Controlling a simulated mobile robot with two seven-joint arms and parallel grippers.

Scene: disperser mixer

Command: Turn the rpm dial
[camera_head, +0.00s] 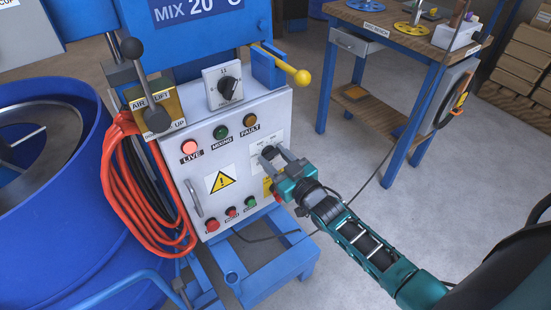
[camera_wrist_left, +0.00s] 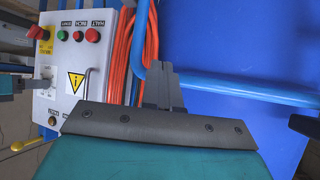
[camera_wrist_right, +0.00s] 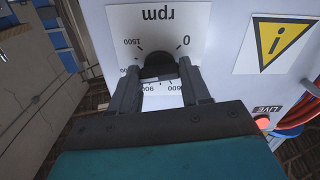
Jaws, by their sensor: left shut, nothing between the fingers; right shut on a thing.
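The rpm dial (camera_wrist_right: 158,66) is a round black knob on a white scale plate, which appears upside down in the right wrist view with marks including 0, 600 and 1500. In the head view the dial (camera_head: 268,151) sits at the right side of the white control box (camera_head: 202,137). My right gripper (camera_wrist_right: 160,80) is shut on the dial, with one finger on each side; it also shows in the head view (camera_head: 277,159). The knob's pointer is hard to make out. My left gripper (camera_wrist_left: 162,85) is shut and empty, seen only in the left wrist view.
Orange cables (camera_head: 123,185) hang on the box's left side beside a large blue vessel (camera_head: 78,225). A selector switch (camera_head: 228,87) and a yellow-knobbed lever (camera_head: 301,77) stand above the panel. A blue workbench (camera_head: 400,45) is behind; the floor between is open.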

